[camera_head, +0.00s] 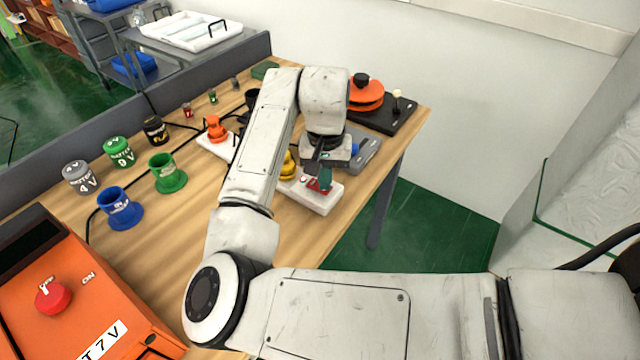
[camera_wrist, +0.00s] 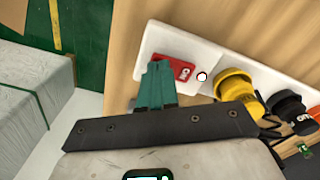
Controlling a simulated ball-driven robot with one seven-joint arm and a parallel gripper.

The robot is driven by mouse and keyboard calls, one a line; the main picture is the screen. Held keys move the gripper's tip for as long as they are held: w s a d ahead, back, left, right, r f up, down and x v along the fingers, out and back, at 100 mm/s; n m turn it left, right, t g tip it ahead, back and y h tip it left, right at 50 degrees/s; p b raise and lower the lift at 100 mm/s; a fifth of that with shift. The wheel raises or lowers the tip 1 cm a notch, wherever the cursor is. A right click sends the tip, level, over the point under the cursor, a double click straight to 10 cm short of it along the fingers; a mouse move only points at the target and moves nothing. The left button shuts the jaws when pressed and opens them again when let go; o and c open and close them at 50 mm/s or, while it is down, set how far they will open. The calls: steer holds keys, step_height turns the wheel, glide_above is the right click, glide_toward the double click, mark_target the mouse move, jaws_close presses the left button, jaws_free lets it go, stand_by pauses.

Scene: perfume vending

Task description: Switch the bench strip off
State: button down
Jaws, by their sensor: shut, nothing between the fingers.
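The bench strip (camera_head: 316,201) is a long white power strip lying on the wooden bench, partly hidden under my arm in the head view. It also shows in the wrist view (camera_wrist: 152,41). Its red switch (camera_wrist: 184,69) is at one end, with a small round white light (camera_wrist: 202,77) beside it. A yellow plug (camera_wrist: 234,84) and a black plug (camera_wrist: 287,106) sit in the strip. My gripper (camera_wrist: 158,67) has teal fingers, shut and empty. The tips overlap the left part of the switch; I cannot tell if they touch it. In the head view my gripper (camera_head: 325,180) is over the strip's near end.
An orange plug (camera_head: 216,128) is at the strip's far end. A grey device (camera_head: 364,150) and a black board (camera_head: 392,118) lie just beyond my gripper. Blue (camera_head: 120,208) and green (camera_head: 167,173) holders stand left. An orange box (camera_head: 90,305) is front left.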

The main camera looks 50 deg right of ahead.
steer(key=shift+f, duration=0.2)
step_height(320, 180, up, 7)
steer(key=p, duration=0.7)
stand_by(0.4)
steer(key=shift+d, duration=0.1)
stand_by(0.4)
steer(key=s+d+n+h, duration=0.1)
steer(key=s+d+h, duration=0.3)
steer(key=d, duration=0.3)
step_height(320, 180, down, 3)
steer(key=s+a+n+t+h, duration=0.1)
steer(key=s+n+t, duration=0.1)
steer(key=s+n, duration=0.15)
steer(key=s+a+f+n+y, duration=0.1)
steer(key=s+a+f+n, duration=0.1)
steer(key=s+a+f, duration=0.2)
steer(key=s+a+f+n+y, duration=0.2)
steer(key=s+a+f, duration=0.2)
steer(key=a, duration=0.5)
steer(key=s+a+f+n+g+y, duration=0.1)
steer(key=s+a+f+n, duration=0.1)
steer(key=s+a+f, duration=0.2)
steer(key=shift+s+a+f+y, duration=0.15)
steer(key=shift+s+a+y, duration=0.2)
steer(key=shift+a, duration=0.9)
